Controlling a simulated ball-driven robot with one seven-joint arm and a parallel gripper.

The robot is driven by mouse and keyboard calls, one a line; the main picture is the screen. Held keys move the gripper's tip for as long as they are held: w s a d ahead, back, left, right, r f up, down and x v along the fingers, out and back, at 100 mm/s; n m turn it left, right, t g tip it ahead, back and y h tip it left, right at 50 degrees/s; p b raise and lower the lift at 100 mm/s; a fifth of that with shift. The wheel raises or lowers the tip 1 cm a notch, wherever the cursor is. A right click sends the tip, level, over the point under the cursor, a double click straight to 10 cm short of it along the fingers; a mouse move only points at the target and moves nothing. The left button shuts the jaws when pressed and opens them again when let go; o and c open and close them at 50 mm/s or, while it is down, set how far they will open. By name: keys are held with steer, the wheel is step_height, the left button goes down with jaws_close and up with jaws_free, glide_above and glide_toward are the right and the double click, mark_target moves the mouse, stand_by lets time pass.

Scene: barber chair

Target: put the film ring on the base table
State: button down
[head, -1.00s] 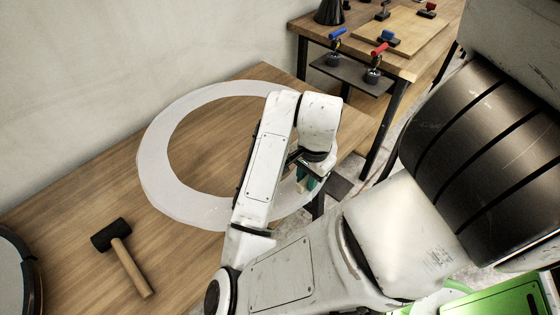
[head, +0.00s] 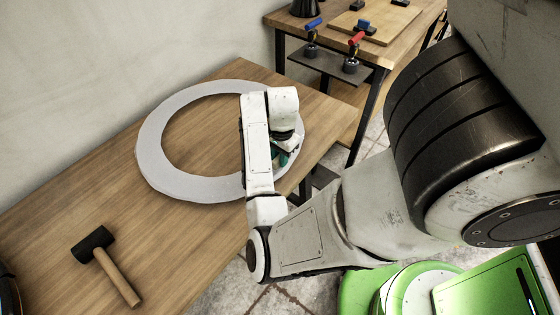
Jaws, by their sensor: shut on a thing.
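The film ring (head: 148,150) is a large, flat, pale grey ring over the far part of a wooden table (head: 125,220), with bare wood showing through its middle. Its right side lies near the table's front edge, partly hidden by my arm. My gripper (head: 282,158) is at the ring's right side, shut on it; the fingers are mostly hidden behind my wrist. I cannot tell whether the ring touches the tabletop or hangs just above it. No label shows which table is the base table.
A mallet (head: 108,265) with a black head and wooden handle lies on the near part of the table. A second wooden table (head: 388,50) stands behind, with clamps (head: 351,58) and a board. A wall runs along the table's left side.

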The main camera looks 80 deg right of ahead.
step_height(320, 180, down, 2)
steer(key=shift+f, duration=0.2)
steer(key=c, duration=1)
jaws_free()
steer(key=shift+o, duration=0.2)
